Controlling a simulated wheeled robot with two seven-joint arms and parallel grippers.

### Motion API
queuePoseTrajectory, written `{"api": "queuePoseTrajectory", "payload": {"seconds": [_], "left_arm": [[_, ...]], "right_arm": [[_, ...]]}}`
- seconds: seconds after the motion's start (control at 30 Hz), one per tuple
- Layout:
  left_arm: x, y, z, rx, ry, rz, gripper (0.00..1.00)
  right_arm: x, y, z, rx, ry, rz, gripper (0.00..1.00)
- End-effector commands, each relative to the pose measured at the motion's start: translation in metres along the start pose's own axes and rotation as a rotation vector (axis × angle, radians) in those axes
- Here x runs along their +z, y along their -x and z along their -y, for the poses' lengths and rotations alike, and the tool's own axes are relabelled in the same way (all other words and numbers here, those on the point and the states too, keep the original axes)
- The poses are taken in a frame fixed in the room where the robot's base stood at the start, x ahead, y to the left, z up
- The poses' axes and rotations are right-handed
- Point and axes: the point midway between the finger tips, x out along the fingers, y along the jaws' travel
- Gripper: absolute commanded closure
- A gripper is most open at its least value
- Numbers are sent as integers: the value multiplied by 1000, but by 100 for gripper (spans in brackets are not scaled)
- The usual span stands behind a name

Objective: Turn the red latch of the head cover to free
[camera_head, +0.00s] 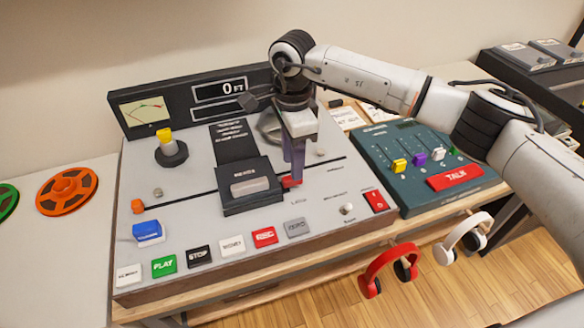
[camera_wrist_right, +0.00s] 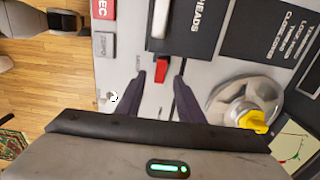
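The head cover (camera_head: 262,202) is a dark box with a pale bar, in the middle of the grey tape machine panel. Its red latch (camera_head: 290,182) is small and sits at the cover's right side. In the right wrist view the latch (camera_wrist_right: 162,66) lies beside the dark cover (camera_wrist_right: 190,28), just ahead of and between the two fingertips. My right gripper (camera_head: 294,177) points down over the latch. In the wrist view its dark fingers (camera_wrist_right: 161,76) are apart with nothing held. I cannot tell whether they touch the latch. My left gripper is not in view.
A reel hub with a yellow knob (camera_wrist_right: 245,105) is beside the fingers. Another yellow-topped hub (camera_head: 168,148) stands left of the cover. Coloured buttons (camera_head: 164,266) line the panel's front. A green mixer (camera_head: 410,165) is at right; red headphones (camera_head: 388,268) hang below the edge.

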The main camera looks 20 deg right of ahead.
Motion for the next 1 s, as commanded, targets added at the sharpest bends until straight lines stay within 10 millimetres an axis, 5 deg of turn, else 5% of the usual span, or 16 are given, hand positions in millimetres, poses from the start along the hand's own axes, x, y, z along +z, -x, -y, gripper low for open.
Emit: {"api": "queuePoseTrajectory", "payload": {"seconds": [0.23,0.6,0.8,1.0], "left_arm": [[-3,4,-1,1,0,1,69],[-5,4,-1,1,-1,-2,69],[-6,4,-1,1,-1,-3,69],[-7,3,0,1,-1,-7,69]], "right_arm": [[1,-33,-1,2,0,2,66],[1,-40,0,0,0,2,66],[1,-40,0,0,0,2,98],[1,-40,0,0,4,2,100]]}}
